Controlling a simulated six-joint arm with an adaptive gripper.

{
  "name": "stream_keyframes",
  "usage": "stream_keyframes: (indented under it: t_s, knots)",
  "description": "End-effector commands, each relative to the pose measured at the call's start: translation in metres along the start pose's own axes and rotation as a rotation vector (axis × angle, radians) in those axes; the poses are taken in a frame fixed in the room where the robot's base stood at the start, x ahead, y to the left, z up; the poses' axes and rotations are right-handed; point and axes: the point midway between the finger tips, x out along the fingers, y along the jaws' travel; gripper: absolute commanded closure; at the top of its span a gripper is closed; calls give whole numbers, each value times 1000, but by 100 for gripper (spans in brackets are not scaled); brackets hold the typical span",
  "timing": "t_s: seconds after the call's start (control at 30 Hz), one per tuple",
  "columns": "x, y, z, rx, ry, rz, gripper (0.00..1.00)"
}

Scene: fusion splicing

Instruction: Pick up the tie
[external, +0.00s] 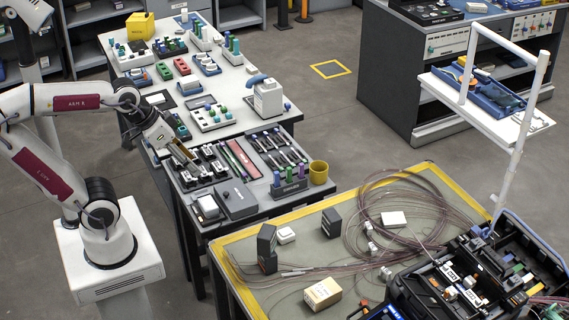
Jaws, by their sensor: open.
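My gripper (190,160) is open and points down and to the right. It is over the left part of the dark tool bench, close to a group of small black and white holders (207,165). Its fingertips are small in the picture, and I cannot tell whether they touch anything. I cannot make out a tie for certain. Thin cables (385,190) lie in loose coils on the yellow-edged mat (415,172), with small white pieces (369,228) on them, too small to identify.
A black open case (470,275) and white posts (520,140) stand right.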

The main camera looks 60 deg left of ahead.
Motion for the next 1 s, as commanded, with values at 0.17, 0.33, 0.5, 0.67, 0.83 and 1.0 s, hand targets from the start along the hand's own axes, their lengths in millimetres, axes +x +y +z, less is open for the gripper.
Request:
stream_keyframes:
  t_s: [0.17, 0.33, 0.5, 0.67, 0.83, 1.0]
  knots:
    - [14, 22, -37, 27, 28, 65, 56]
    - [29, 42, -70, 45, 58, 119, 56]
    - [46, 61, -103, 57, 91, 164, 56]
    - [64, 78, -132, 64, 120, 198, 56]
    - [86, 96, -161, 67, 151, 226, 56]
    - [111, 113, -187, 68, 178, 243, 56]
